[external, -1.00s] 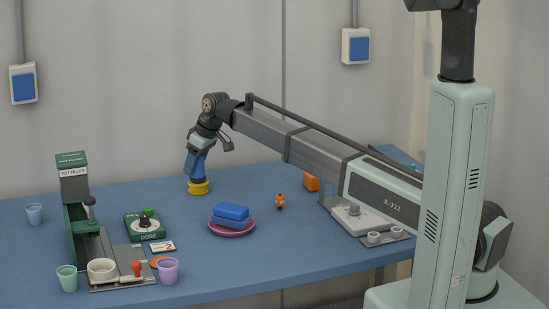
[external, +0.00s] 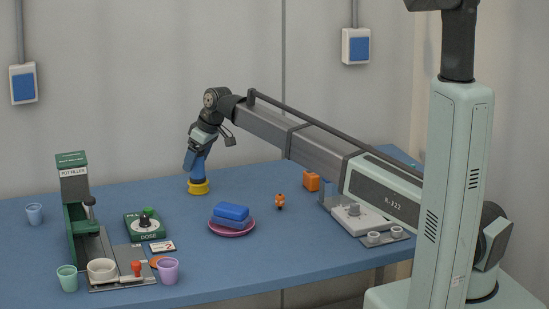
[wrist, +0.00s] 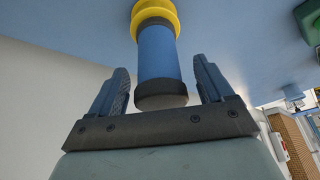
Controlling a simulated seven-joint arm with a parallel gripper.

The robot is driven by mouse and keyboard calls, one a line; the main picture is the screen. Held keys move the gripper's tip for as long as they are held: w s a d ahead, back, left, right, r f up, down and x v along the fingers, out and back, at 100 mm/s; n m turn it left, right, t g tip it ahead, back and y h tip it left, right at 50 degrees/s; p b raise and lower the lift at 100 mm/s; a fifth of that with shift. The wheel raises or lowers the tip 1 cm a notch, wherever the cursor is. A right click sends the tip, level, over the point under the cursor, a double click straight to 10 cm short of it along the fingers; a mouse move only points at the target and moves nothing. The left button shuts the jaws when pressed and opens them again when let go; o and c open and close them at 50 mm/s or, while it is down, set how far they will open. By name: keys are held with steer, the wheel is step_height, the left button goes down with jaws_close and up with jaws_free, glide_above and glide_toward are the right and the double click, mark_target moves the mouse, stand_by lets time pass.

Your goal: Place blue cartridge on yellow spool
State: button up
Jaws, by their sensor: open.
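The blue cartridge (external: 197,167) stands on the yellow spool (external: 199,187) near the back of the blue table. In the wrist view the cartridge (wrist: 158,52) has a dark end cap facing my gripper, and its other end meets the yellow spool (wrist: 157,13). My gripper (wrist: 161,66) is open, with one finger on each side of the cartridge and a visible gap to both. In the external view my gripper (external: 196,150) is just above the cartridge, and its fingers are hard to make out.
A pink plate (external: 232,231) with a blue block (external: 231,212) stands front right of the spool. A small orange figure (external: 280,202) and an orange box (external: 312,181) lie further right. A green dose box (external: 145,225), pot filler (external: 76,205) and several cups stand left.

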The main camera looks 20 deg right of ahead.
steer(key=v, duration=1)
steer(key=shift+r, duration=0.2)
